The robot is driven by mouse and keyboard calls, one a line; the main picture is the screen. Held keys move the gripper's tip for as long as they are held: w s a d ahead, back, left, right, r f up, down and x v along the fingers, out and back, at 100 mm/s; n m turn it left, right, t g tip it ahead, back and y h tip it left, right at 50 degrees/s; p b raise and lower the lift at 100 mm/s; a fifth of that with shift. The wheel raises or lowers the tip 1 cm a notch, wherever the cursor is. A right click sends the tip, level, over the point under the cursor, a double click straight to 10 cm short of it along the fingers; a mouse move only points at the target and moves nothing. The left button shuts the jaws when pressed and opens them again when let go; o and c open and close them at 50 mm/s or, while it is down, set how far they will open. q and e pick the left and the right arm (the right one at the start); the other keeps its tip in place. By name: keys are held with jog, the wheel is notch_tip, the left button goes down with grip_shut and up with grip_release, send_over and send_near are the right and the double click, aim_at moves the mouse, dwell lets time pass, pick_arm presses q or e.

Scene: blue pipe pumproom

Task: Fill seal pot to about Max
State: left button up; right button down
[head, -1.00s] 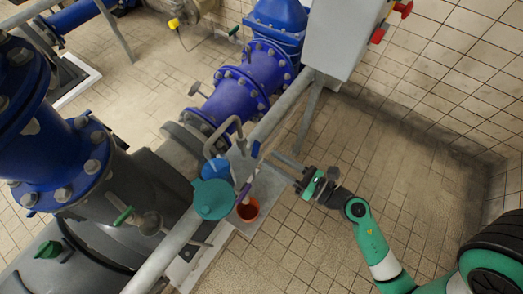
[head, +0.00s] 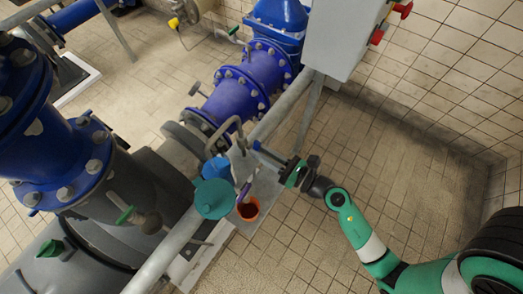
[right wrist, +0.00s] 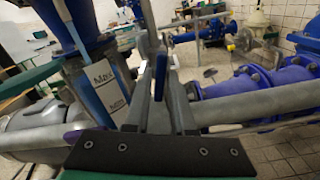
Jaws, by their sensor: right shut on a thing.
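The seal pot has a teal lid (head: 213,198) in the head view, beside a grey pipe. My right gripper (head: 262,150) is right of the pot, above the ledge. It is shut on a small blue handle (right wrist: 160,76), which stands upright between the fingers in the right wrist view. The fingers hide part of the handle's mounting. My left gripper is not in view.
An orange cup (head: 248,208) with dark contents stands on the ledge below my right gripper. A purple piece (head: 245,190) hangs just above it. Blue flanged pipework (head: 235,100) and a grey cabinet (head: 340,40) lie behind. The tiled floor at right is clear.

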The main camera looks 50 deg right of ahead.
jog(key=shift+m+p, duration=4.8)
jog(key=shift+m, duration=2)
jog(key=c, duration=0.9)
grip_release()
